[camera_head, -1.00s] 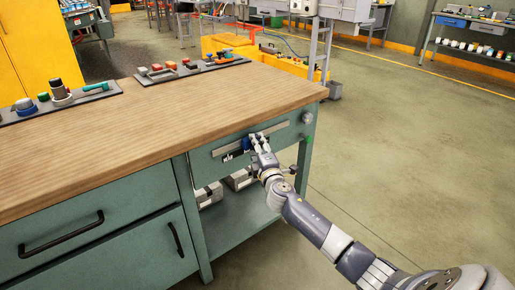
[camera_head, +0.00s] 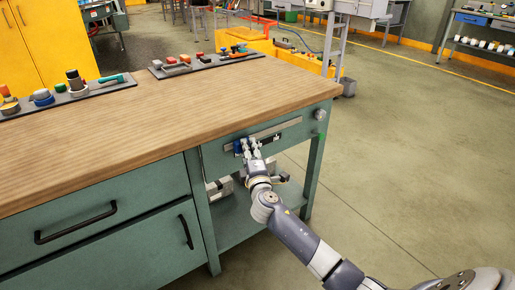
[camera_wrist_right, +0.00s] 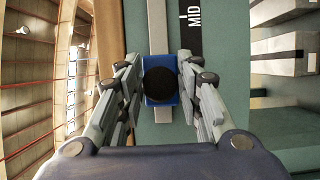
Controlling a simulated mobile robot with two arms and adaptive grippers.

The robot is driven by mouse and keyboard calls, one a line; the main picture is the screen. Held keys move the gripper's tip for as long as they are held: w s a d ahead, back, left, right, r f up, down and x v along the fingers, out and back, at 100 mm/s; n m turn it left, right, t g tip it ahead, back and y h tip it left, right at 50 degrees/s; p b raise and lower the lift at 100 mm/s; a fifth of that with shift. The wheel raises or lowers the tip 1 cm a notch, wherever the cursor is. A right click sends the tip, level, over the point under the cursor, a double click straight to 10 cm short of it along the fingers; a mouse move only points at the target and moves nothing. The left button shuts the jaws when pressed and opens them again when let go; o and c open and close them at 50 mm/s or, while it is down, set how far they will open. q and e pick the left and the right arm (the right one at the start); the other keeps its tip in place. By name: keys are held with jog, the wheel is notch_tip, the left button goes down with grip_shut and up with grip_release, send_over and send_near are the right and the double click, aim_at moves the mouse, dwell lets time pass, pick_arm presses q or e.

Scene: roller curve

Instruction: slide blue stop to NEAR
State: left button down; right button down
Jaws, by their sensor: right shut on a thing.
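The blue stop (camera_head: 239,147) sits on a pale metal rail (camera_head: 279,128) on the green front panel of the workbench. In the right wrist view the stop (camera_wrist_right: 161,59) has a round black knob facing me, and the rail (camera_wrist_right: 156,22) runs up from it. My right gripper (camera_head: 250,146) is at the stop, with one finger on each side, and is shut on it. A black label strip reading MID (camera_wrist_right: 191,22) lies beside the rail, above and right of the stop in that view. No NEAR mark is readable. My left gripper is not in view.
The wooden benchtop (camera_head: 150,125) overhangs the panel. Trays of small parts (camera_head: 205,62) stand along its back edge. Grey blocks (camera_head: 219,191) lie on the lower shelf. A drawer handle (camera_head: 75,223) juts out at left. The floor at right (camera_head: 420,150) is clear.

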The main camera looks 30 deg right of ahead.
jog(key=c, duration=1.4)
grip_release()
jog(key=shift+a+f, duration=0.15)
jog(key=shift+a, duration=0.15)
jog(key=shift+c, duration=0.2)
jog(key=shift+o, duration=0.8)
jog(key=v, duration=1.2)
